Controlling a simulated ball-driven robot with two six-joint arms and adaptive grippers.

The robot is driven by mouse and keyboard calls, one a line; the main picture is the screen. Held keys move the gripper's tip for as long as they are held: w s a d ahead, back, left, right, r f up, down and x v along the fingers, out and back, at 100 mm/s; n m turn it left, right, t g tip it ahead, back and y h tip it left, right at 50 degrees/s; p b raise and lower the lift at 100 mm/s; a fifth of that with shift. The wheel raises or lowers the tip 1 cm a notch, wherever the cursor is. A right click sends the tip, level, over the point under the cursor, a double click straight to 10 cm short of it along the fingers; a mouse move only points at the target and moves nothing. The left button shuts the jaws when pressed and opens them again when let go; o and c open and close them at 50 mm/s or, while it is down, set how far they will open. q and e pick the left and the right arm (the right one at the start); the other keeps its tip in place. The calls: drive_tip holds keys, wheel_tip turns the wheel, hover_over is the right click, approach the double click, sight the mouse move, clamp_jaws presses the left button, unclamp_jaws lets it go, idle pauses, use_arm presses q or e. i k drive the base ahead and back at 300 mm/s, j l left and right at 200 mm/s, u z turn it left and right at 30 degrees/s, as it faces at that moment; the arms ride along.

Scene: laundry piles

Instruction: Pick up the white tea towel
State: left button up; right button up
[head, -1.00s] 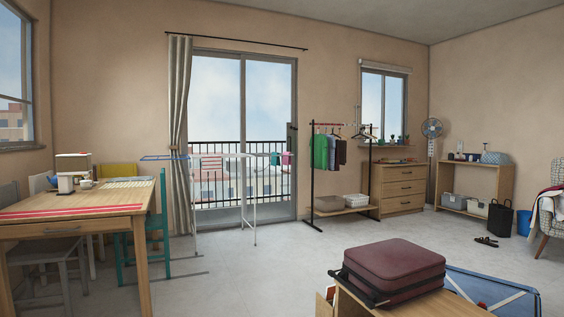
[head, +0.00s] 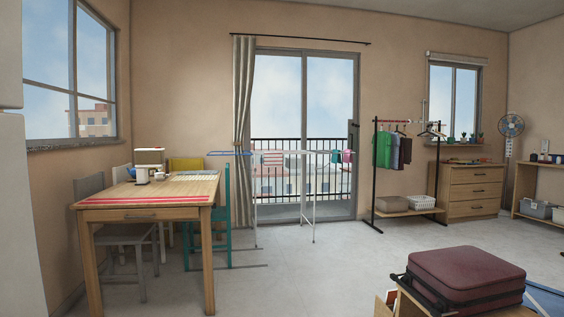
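I cannot make out a plain white tea towel for certain in this view. A small pale cloth with reddish stripes (head: 272,162) hangs on the drying rack (head: 312,212) in front of the glass door, too small to tell what it is. Pink and teal pieces (head: 342,156) hang at the rack's right end. Neither of my grippers is in view.
A wooden table (head: 150,213) with chairs stands at the left. A maroon suitcase (head: 466,273) lies on a low wooden piece at the lower right. A clothes rail (head: 376,180) and a drawer chest (head: 473,190) stand behind. The middle floor (head: 310,275) is clear.

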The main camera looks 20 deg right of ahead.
sight(270, 159)
drive_tip(key=i+l+z, duration=0.3)
drive_tip(key=i, duration=0.15)
drive_tip(key=i+l+z, duration=0.15)
drive_tip(key=i+z, duration=0.15)
drive_tip(key=i, duration=0.15)
drive_tip(key=i+z, duration=0.35)
drive_tip(key=i, duration=2.6)
drive_tip(key=i+l, duration=0.15)
drive_tip(key=i, duration=0.6)
drive_tip(key=i+u, duration=0.1)
drive_tip(key=i, duration=0.65)
